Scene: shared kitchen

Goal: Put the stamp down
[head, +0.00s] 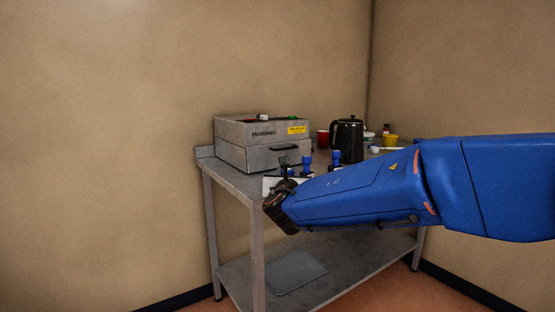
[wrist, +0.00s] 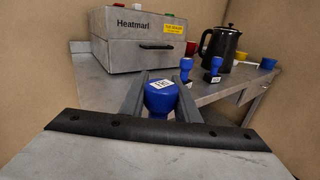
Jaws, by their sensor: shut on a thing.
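My gripper (wrist: 161,82) has its two grey fingers on either side of a blue stamp (wrist: 160,98) with a small white label on its top. It is shut on this stamp, near the front edge of the metal table (head: 237,180). The stamp's lower end is hidden, so I cannot tell whether it touches the tabletop. Two other blue stamps stand upright on the table beyond it, a nearer one (wrist: 185,70) and a farther one (wrist: 214,70). They also show in the head view, one at left (head: 307,159) and one at right (head: 336,157).
A grey box marked Heatmart (wrist: 138,40) stands on the table behind the held stamp. A black kettle (head: 347,138), a red cup (head: 323,137) and a yellow cup (head: 391,140) stand farther back. A lower shelf holds a flat grey tray (head: 296,272). Bare tabletop shows right of the stamps.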

